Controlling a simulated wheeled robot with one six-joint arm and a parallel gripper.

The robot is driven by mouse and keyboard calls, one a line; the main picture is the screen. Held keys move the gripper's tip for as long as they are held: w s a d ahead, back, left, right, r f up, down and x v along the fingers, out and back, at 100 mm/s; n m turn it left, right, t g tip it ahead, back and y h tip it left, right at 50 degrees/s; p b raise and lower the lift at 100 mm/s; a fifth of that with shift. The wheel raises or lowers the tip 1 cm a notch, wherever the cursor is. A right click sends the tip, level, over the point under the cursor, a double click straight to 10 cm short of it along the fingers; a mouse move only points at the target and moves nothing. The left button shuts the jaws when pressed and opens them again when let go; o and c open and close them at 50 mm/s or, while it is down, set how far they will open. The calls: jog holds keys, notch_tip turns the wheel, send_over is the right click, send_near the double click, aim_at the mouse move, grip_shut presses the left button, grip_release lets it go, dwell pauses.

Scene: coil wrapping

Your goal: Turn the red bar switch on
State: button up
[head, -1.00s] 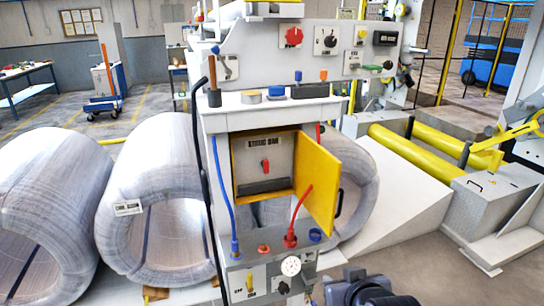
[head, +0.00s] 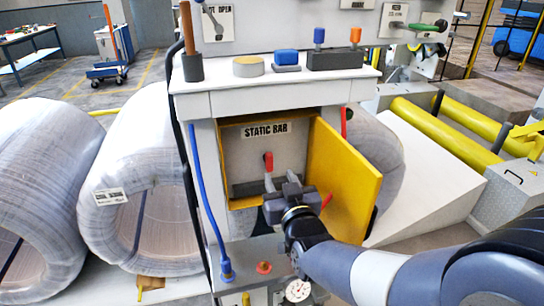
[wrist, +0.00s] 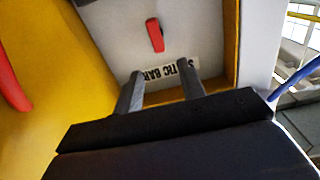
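The red bar switch (head: 268,161) is on the grey panel inside the open yellow box, below the "STATIC BAR" label (head: 265,131). It points roughly up and down. It also shows in the wrist view (wrist: 155,35), slightly tilted. My gripper (head: 280,180) is at the mouth of the box, in front of and slightly below the switch in the head view. Its two fingers (wrist: 159,72) are spread with nothing between them. In the wrist view the switch lies beyond the fingertips, and the fingers partly cover the label.
The yellow door (head: 345,182) stands open on the right, close beside my gripper. A blue cable (head: 209,205) runs down at the left of the box. A white shelf (head: 220,98) with knobs and buttons juts out above. Wrapped coils (head: 135,140) stand to the left.

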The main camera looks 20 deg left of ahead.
aim_at(270, 158)
jog(key=p+x, duration=0.2)
jog(key=x, duration=0.6)
jog(key=shift+w+a, duration=0.1)
jog(key=shift+w, duration=0.25)
grip_shut()
